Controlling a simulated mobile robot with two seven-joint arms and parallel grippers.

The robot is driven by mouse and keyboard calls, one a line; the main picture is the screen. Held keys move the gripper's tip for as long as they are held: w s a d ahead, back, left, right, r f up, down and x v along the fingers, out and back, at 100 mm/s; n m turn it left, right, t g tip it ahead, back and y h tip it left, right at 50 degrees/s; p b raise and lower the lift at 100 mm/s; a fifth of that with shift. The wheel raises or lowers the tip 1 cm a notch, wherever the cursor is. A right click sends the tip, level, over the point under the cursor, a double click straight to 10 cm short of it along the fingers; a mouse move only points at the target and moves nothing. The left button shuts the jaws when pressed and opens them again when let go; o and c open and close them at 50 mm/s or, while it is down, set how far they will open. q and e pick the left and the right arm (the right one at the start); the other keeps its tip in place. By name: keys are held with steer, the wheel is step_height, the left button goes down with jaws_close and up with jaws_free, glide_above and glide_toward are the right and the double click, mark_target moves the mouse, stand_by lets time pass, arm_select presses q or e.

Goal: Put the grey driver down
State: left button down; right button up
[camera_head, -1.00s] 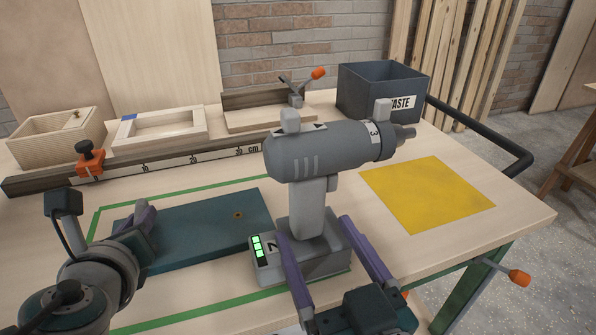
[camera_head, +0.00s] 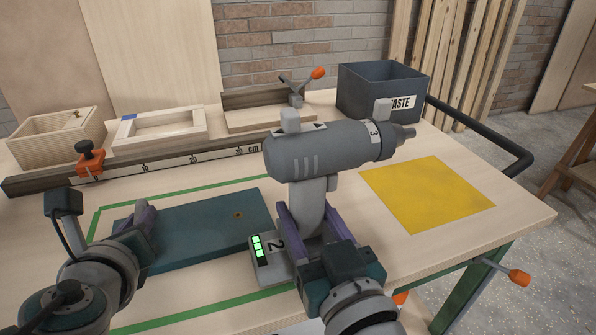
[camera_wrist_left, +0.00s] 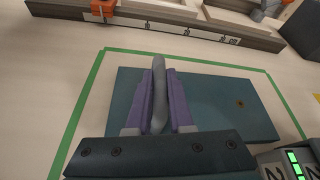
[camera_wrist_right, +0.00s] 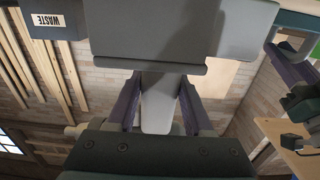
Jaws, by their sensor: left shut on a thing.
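The grey driver (camera_head: 315,152) stands upright on its battery base (camera_head: 268,262), marked 2 with green lights, on the bench's near middle. Its nose points right. My right gripper (camera_head: 308,222) has its purple fingers on either side of the driver's grip (camera_wrist_right: 158,104); whether they press on it is unclear. My left gripper (camera_wrist_left: 160,100) is shut on a grey bar-like handle (camera_wrist_left: 159,72) over the teal board (camera_head: 205,230). The left arm hides part of that board in the head view.
A yellow square (camera_head: 425,194) lies clear on the right of the bench. Behind it stands the dark waste bin (camera_head: 375,95). A ruler rail (camera_head: 190,160) with an orange clamp (camera_head: 89,158) and wooden trays line the back. Green tape (camera_head: 200,315) borders the board area.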

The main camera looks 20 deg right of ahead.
jaws_close()
stand_by(0.8)
steer(key=shift+r, duration=0.15)
